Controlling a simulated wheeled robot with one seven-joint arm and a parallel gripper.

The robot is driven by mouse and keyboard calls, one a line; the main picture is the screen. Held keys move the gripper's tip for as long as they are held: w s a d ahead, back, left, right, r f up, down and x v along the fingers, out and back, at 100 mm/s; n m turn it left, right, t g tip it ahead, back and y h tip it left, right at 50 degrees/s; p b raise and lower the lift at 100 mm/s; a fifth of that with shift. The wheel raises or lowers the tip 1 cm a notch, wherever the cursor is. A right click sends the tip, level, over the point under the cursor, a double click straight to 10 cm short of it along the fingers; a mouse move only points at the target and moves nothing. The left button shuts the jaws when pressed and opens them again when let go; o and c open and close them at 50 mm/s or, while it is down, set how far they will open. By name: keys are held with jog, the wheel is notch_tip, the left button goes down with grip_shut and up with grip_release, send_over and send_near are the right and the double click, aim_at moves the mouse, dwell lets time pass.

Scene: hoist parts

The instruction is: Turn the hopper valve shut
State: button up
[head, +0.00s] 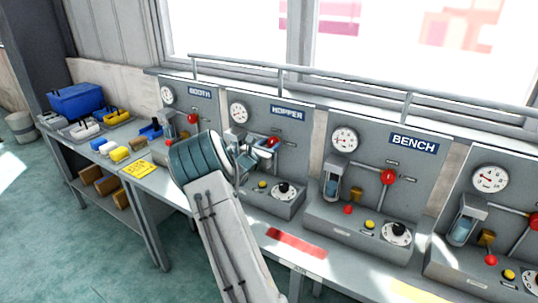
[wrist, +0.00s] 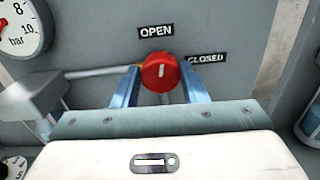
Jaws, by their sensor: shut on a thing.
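The hopper panel (head: 295,150) stands behind the bench under a blue HOPPER sign (head: 288,113). Its valve is a red round knob (wrist: 161,70), also visible in the head view (head: 273,141). The knob's white mark stands upright, toward the OPEN label (wrist: 156,31) above it. The CLOSED label (wrist: 206,57) is to the right of the knob. My gripper (wrist: 160,84) has one blue finger on each side of the knob and is shut on it. In the head view my gripper (head: 262,151) reaches the panel, and my arm hides part of the panel's left side.
A gauge (head: 238,112), a black dial (head: 284,190) and a yellow button (head: 262,184) are close by. The BOOTH panel (head: 190,110) is to the left and the BENCH panel (head: 375,160) to the right, each with a red knob. A rail (head: 340,85) runs above.

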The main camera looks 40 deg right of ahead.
jog(key=m+b, duration=0.2)
jog(key=b, duration=0.3)
jog(key=f+m+b, duration=0.1)
jog(key=m+b, duration=0.1)
jog(key=b, duration=0.3)
jog(key=shift+m, duration=0.3)
jog(key=m+b, duration=0.3)
jog(key=b, duration=0.3)
jog(key=m+b, duration=0.4)
jog(key=b, duration=0.3)
jog(key=m+b, duration=0.3)
jog(key=b, duration=0.3)
jog(key=shift+s+r+m+b, duration=0.15)
jog(key=shift+r+m+b, duration=0.1)
jog(key=shift+m+b, duration=0.15)
jog(key=o, duration=1)
jog(key=b+v, duration=0.1)
jog(key=v, duration=1.2)
jog(key=shift+s+a, duration=0.1)
jog(key=shift+a, duration=0.25)
